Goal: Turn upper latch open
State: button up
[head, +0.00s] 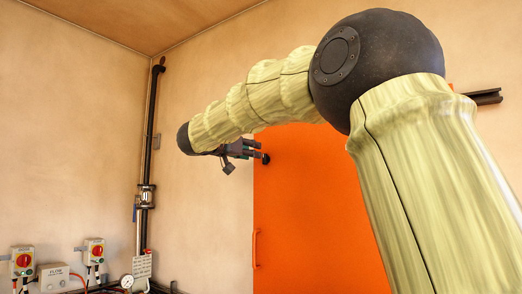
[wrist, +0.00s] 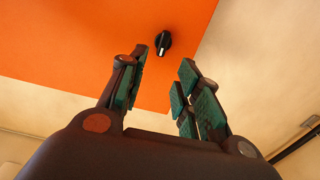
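The upper latch (wrist: 163,43) is a small black knob with a pale marker line, on the orange door near its edge in the wrist view. In the head view the latch (head: 266,159) shows as a dark knob at the door's upper left edge, just right of my fingertips. My gripper (head: 254,152) is in front of it at about its height. In the wrist view my gripper (wrist: 166,70) has its two green-padded fingers spread apart with nothing between them. The latch lies beyond the fingertips, nearer the left finger, and appears untouched.
The orange door (head: 300,215) has a handle (head: 255,248) lower on its left edge. A black vertical pipe with a valve (head: 146,196) runs up the wall at left. Switch boxes (head: 94,251) and a gauge (head: 127,281) sit low at left. Bare wall lies between pipe and door.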

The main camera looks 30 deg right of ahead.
aim_at(263, 153)
jog(key=p+x, duration=0.2)
jog(key=x, duration=0.4)
jog(key=shift+w+d, duration=0.1)
jog(key=shift+d, duration=0.25)
grip_shut()
